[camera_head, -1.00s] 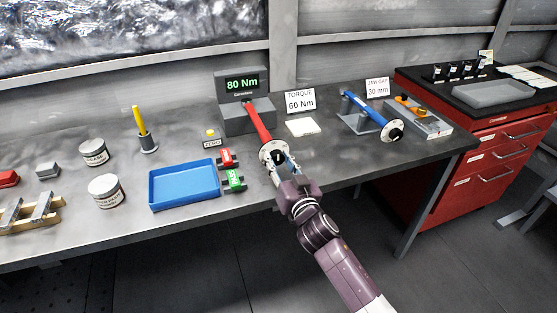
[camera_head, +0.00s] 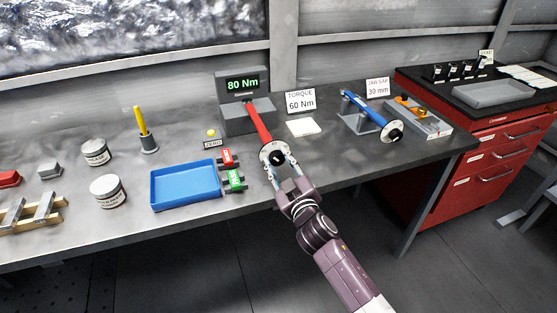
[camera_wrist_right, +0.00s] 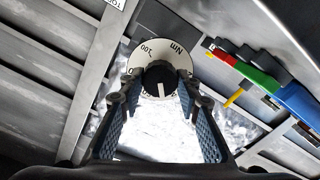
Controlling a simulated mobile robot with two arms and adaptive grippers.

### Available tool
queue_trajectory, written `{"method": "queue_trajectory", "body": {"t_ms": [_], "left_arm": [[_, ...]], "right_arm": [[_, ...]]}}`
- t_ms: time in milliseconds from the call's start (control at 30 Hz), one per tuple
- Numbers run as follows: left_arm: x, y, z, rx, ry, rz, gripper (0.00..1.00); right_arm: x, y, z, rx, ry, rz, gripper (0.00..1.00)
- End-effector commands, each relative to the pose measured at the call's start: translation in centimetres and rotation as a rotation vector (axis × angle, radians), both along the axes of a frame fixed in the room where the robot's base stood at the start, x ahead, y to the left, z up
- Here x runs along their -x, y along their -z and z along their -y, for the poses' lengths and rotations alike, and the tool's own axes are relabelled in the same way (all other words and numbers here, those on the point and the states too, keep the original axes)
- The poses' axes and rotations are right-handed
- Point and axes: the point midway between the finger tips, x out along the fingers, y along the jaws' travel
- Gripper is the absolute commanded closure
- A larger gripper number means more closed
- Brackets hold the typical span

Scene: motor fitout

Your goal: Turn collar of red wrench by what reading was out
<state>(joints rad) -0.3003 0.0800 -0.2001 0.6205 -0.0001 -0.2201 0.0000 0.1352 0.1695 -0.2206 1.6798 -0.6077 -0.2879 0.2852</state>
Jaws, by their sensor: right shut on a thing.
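The red wrench (camera_head: 260,124) lies with its far end at the grey tester (camera_head: 246,101), whose green display (camera_head: 242,84) reads 80 Nm. Its near end carries a white dial disc and black collar (camera_head: 273,156). A sign (camera_head: 300,101) reads TORQUE 60 Nm. In the right wrist view the two fingers (camera_wrist_right: 160,90) flank the black collar (camera_wrist_right: 160,79); the white dial (camera_wrist_right: 160,53) shows "100" and "Nm" upside down. My left gripper is not in view.
The blue wrench (camera_head: 370,112) rests on a stand to the right, near the JAW GAP 30 mm sign (camera_head: 377,88). The yellow ZERO button (camera_head: 211,133) is left of the tester.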

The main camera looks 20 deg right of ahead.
Motion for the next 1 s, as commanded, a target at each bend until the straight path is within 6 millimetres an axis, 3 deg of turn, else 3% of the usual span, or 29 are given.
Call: {"method": "queue_trajectory", "body": {"t_ms": [433, 1000], "left_arm": [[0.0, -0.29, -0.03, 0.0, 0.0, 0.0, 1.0], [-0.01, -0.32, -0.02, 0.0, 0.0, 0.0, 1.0]], "right_arm": [[-0.02, -0.02, -0.09, 0.287, -0.001, 0.011, 0.93], [-0.02, 0.01, -0.13, 0.354, -0.001, 0.014, 0.93]]}}
